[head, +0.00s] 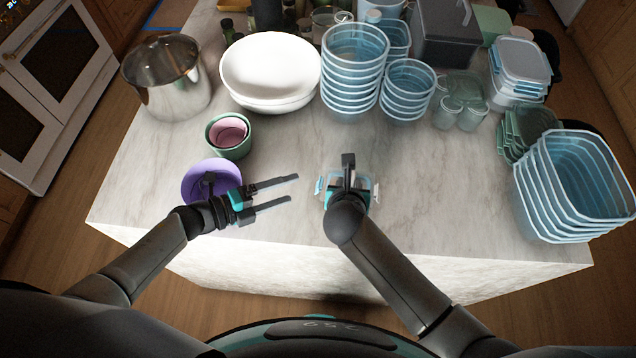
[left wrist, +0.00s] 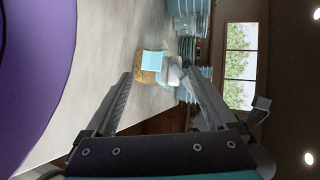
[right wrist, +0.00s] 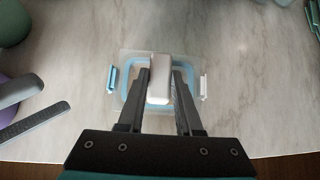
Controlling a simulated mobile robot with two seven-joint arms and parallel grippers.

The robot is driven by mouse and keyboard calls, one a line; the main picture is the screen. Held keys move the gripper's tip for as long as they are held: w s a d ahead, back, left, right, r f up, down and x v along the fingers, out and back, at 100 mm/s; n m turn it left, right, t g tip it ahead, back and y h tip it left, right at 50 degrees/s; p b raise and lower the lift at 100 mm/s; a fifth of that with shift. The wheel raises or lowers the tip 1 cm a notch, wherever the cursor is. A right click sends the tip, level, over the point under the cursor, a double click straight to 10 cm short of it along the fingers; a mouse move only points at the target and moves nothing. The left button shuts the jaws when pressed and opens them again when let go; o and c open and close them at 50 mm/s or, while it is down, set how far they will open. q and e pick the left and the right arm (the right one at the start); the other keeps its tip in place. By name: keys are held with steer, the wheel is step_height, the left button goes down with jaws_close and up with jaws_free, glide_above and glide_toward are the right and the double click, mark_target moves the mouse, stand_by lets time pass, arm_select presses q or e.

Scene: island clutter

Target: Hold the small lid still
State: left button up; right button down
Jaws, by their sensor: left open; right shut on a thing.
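The small lid (right wrist: 133,93) is clear with a light-blue rim and clips at its left and right. It sits on a small clear container near the island's front edge; brownish contents (left wrist: 148,78) show in the left wrist view. My right gripper (right wrist: 160,72) is above it, shut on a pale block (right wrist: 159,88) over the lid's middle. Whether the block is part of the lid, I cannot tell. In the head view my right arm partly covers the lid (head: 364,186). My left gripper (head: 294,188) is open and empty, left of the lid, fingers pointing towards it.
A purple bowl (head: 198,175) lies under my left wrist, with a green cup (head: 228,148) holding a pink one behind it. A pot (head: 166,85), white bowls (head: 270,70) and blue containers (head: 355,65) stand behind. More blue containers (head: 575,190) are right. Marble between is clear.

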arm_select(q)
steer(key=shift+s+r, duration=0.1)
steer(key=shift+s, duration=0.25)
steer(key=shift+d, duration=0.1)
steer(key=shift+x, duration=3.9)
steer(key=shift+r, duration=0.55)
steer(key=shift+w+a+r, duration=0.1)
steer(key=shift+a+r, duration=0.1)
steer(key=shift+a, duration=1.15)
steer(key=shift+w+a+r, duration=0.1)
steer(key=shift+a+r, duration=0.05)
steer(key=shift+a, duration=1.15)
steer(key=shift+c, duration=0.2)
